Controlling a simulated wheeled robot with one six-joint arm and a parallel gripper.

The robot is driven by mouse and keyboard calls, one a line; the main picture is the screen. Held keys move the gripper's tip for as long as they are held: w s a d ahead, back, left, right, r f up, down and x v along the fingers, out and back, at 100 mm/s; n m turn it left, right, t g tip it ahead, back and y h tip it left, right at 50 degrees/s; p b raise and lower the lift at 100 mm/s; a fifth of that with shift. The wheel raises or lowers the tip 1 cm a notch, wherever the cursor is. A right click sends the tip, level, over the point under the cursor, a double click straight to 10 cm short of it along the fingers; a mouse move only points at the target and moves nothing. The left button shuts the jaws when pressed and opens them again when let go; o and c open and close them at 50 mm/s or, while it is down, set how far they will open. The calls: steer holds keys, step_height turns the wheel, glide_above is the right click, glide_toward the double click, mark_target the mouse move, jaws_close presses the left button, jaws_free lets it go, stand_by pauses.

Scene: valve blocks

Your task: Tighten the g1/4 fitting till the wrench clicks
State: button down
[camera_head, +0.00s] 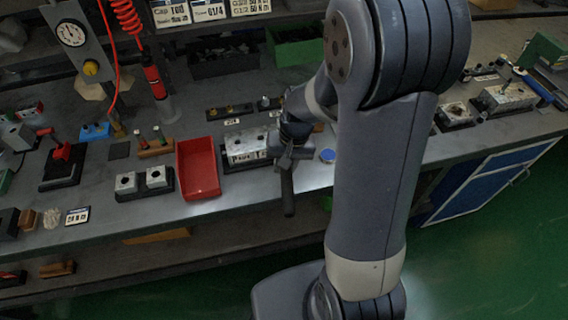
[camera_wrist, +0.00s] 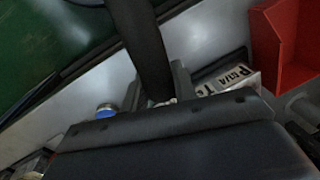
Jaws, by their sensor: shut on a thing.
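A silver valve block (camera_head: 243,146) sits on a dark base on the bench, just left of my gripper. My gripper (camera_head: 287,158) is at the block's right end, shut on a dark bar-like wrench (camera_head: 288,197). The wrench's handle points toward the bench's front edge, and in the wrist view the dark bar (camera_wrist: 142,45) runs up from between the fingers. The wrench's head and the G1/4 fitting are hidden behind my gripper, so I cannot tell how they meet.
A red tray (camera_head: 198,170) stands close left of the block. A round blue-topped item (camera_head: 327,155) lies just right of my gripper. More valve blocks (camera_head: 505,97) stand at the right. The bench strip before the block is clear.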

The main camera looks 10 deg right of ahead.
steer(key=shift+r, duration=0.15)
steer(key=shift+r+p, duration=3.65)
steer(key=shift+r, duration=0.9)
steer(key=shift+f, duration=0.1)
